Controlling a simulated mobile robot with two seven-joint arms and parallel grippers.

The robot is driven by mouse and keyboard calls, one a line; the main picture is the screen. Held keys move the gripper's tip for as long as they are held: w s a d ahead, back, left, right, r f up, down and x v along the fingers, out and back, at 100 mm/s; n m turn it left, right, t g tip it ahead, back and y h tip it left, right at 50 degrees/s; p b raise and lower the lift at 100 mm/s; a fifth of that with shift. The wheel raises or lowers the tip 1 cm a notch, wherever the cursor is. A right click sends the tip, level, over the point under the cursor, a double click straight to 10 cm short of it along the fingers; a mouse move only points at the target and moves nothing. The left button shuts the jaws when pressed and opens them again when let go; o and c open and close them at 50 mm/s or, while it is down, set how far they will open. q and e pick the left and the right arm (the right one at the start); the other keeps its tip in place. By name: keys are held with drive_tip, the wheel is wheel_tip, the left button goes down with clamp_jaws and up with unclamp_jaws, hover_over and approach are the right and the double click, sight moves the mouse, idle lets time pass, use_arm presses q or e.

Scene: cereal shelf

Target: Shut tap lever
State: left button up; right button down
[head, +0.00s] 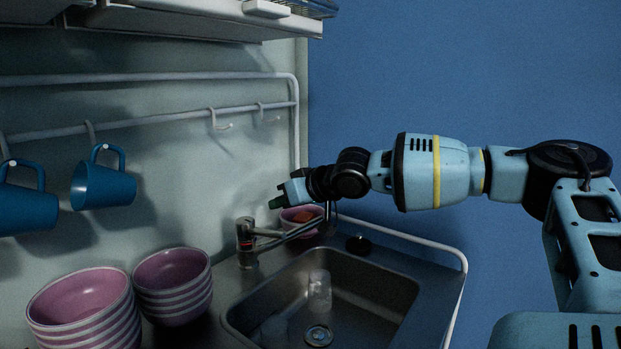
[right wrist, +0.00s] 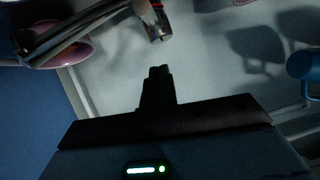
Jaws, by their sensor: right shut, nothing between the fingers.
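The metal tap (head: 246,242) stands at the back left of the sink, with a red mark on its body and its long spout (head: 300,230) reaching right over the basin. Its lever is hard to tell apart from the body at this size. My right gripper (head: 276,201) is shut and empty, above and a little right of the tap body, pointing left, apart from it. In the right wrist view its dark fingertips (right wrist: 158,72) are together, with the tap (right wrist: 154,20) beyond them at the top and the spout (right wrist: 80,30) at upper left. My left gripper is out of view.
The sink basin (head: 380,290) holds a glass (head: 319,290). A pink bowl (head: 297,218) sits behind the spout. Blue mugs (head: 103,187) hang from a rail (head: 160,120) on the wall. A white rail edges the counter at right.

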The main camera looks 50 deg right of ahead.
drive_tip(key=f+p+v, duration=0.1)
drive_tip(key=p+v, duration=0.3)
drive_tip(key=v, duration=0.6)
drive_tip(key=shift+s, duration=0.25)
idle(0.5)
